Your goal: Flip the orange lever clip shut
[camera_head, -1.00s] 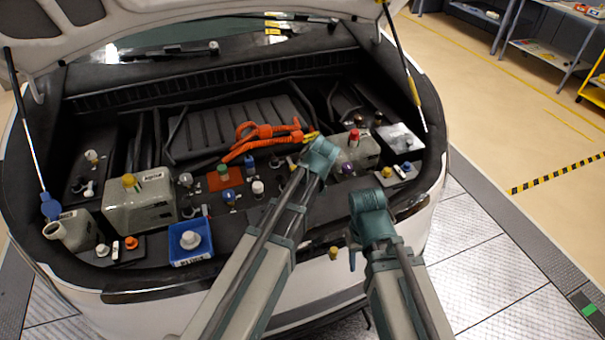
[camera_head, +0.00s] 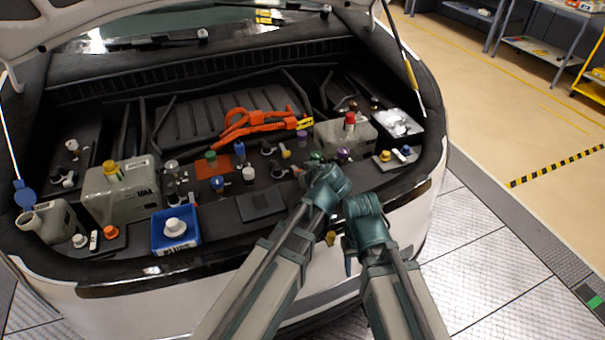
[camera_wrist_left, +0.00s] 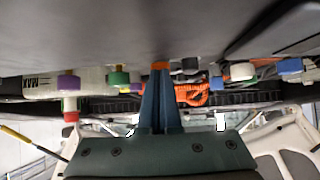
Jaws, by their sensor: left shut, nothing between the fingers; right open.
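A small orange piece (camera_wrist_left: 160,66), which looks like the lever clip, shows at the tips of my left fingers in the left wrist view. Whether it is open or shut, and whether the fingers touch it, I cannot tell. My left gripper (camera_wrist_left: 160,75) is shut with nothing between its fingers. In the head view its wrist hides most of the spot at the front of the engine bay, where a bit of orange (camera_head: 297,170) shows beside it. My right gripper (camera_head: 348,258) is open and empty, low in front of the bumper beside the left arm.
An orange cable (camera_head: 255,122) lies behind the left gripper. A grey tank with a red cap (camera_head: 350,122) and a purple cap (camera_head: 343,154) stand close by. A blue tray (camera_head: 165,245) and several coloured caps lie to the left. The floor at right is clear.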

